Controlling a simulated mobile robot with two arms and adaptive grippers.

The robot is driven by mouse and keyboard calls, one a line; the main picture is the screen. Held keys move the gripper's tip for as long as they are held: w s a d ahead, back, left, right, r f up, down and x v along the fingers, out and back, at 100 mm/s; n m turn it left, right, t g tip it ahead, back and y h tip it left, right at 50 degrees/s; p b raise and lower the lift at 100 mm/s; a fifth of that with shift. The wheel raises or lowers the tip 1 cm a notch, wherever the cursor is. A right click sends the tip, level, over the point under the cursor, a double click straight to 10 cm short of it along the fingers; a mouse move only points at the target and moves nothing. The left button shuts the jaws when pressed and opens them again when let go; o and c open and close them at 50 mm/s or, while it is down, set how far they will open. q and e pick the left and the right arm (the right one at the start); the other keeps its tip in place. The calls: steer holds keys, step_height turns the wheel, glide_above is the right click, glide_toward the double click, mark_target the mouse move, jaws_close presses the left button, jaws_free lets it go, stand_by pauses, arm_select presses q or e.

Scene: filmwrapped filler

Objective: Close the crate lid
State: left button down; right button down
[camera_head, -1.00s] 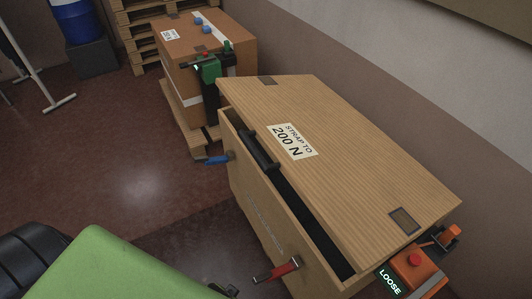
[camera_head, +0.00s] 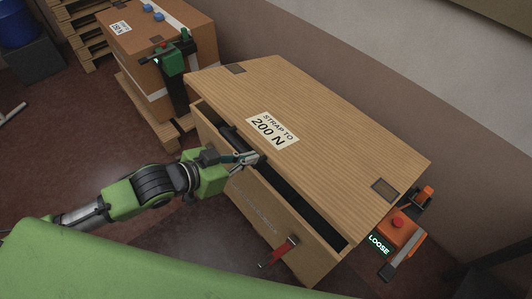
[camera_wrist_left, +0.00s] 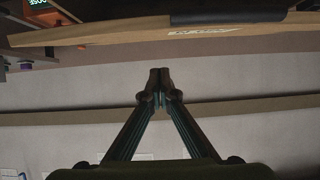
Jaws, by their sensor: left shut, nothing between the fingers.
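The wooden crate (camera_head: 262,207) stands in the middle of the head view. Its lid (camera_head: 330,120), with a "STRAP TO 200 N" label (camera_head: 273,129), is partly open, with a dark gap along the front. A black handle sits at the lid's front edge, partly hidden by my gripper. My left gripper (camera_head: 252,158) is shut and empty at the handle; I cannot tell whether it touches. In the left wrist view, its fingertips (camera_wrist_left: 160,75) meet below the lid's edge (camera_wrist_left: 120,34) and the black handle (camera_wrist_left: 228,18). My right gripper is not in view.
A red latch (camera_head: 279,252) is on the crate's front. An orange device (camera_head: 397,232) with a "LOOSE" display stands at right. A strapped brown box (camera_head: 150,75) with a green tool (camera_head: 172,62) sits behind left. A wall runs close behind the crate.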

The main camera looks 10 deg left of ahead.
arm_select(q)
steer(key=x, duration=0.3)
steer(key=p+x, duration=0.1)
steer(key=x, duration=0.2)
steer(key=d+r+p+x, duration=0.1)
steer(key=x, duration=0.2)
steer(key=f, duration=0.3)
steer(key=f+p, duration=0.1)
steer(key=shift+s+a+f, duration=0.15)
steer(key=shift+s+a, duration=0.1)
